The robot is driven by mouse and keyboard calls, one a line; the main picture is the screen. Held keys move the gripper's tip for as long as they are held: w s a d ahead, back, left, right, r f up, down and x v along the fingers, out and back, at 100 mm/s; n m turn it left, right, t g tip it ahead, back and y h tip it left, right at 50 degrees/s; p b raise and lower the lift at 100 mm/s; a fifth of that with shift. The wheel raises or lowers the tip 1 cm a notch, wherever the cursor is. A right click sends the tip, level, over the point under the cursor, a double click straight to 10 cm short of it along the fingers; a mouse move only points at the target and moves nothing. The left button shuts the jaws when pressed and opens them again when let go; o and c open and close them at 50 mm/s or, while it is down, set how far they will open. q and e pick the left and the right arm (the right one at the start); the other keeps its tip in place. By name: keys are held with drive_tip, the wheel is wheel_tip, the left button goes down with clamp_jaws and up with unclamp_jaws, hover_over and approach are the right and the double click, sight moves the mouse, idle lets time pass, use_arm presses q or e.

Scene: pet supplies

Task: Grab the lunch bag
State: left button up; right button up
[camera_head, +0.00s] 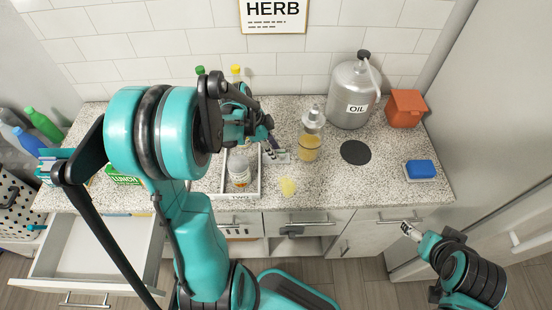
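The lunch bag, a green item with white LUNCH lettering (124,179), lies at the left of the speckled counter. My large teal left arm hides part of it. My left gripper (274,152) is over the middle of the counter, well to the right of the lunch bag and beside a white tray. Its fingers are small and partly hidden, so I cannot tell whether they are open or shut. My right gripper (408,230) is at the lower right, in front of the counter and far from the lunch bag. Its finger opening is unclear.
The white tray (255,188) holds a jar. A pump bottle (310,138), OIL canister (352,92), orange container (405,108) and blue sponge (421,169) stand to the right. An open drawer (95,248) juts out below left. Bottles stand at far left.

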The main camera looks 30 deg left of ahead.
use_arm(q)
drive_tip(key=shift+x, duration=0.9)
drive_tip(key=shift+r, duration=0.1)
drive_tip(key=shift+c, duration=0.4)
clamp_jaws()
